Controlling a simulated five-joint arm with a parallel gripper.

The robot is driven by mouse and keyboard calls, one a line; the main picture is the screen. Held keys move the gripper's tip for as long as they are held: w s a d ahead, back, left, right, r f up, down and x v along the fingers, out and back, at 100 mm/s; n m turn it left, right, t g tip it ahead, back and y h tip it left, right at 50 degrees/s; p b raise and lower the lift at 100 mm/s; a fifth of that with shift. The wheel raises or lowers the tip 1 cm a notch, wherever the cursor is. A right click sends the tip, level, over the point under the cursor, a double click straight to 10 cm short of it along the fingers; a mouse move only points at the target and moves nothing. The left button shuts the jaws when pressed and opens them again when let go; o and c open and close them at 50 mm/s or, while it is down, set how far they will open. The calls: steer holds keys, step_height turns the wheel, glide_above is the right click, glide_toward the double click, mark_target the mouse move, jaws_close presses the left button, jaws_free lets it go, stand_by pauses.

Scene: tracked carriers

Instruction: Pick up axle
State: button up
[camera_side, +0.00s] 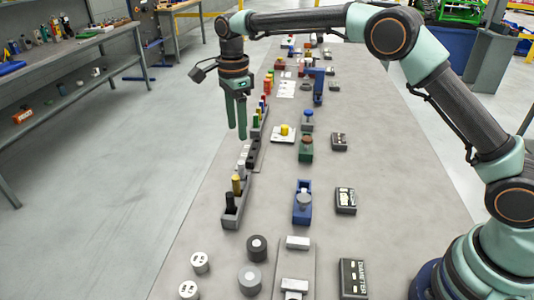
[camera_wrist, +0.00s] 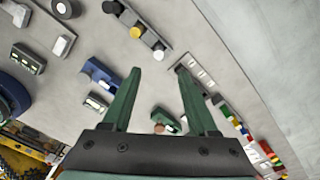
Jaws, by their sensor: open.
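My gripper (camera_side: 237,131) hangs fingers down above the left side of the long grey table. In the wrist view its two green fingers (camera_wrist: 160,74) are spread with nothing between them. A dark rack (camera_side: 230,218) below it holds a black peg (camera_side: 230,200), a yellow peg (camera_side: 236,184) and a pale peg. The rack also shows ahead of the fingers in the wrist view (camera_wrist: 125,18). A second rack (camera_side: 257,140) with pale and dark slots lies behind it. I cannot tell which small part is the axle.
A blue holder (camera_side: 302,213) with a grey round part and a green block (camera_side: 306,156) stand mid-table. Black and grey wheels (camera_side: 256,248) stand in front. Dark labelled boxes (camera_side: 345,201) line the right. Bare table (camera_side: 400,190) lies farther right.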

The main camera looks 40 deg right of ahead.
mark_target(242, 162)
step_height(242, 162, down, 7)
steer(key=shift+r, duration=0.15)
steer(key=shift+s+d+f, duration=0.1)
steer(key=shift+f, duration=1.25)
steer(key=shift+s+d+f, duration=0.1)
steer(key=shift+f, duration=1.25)
jaws_close()
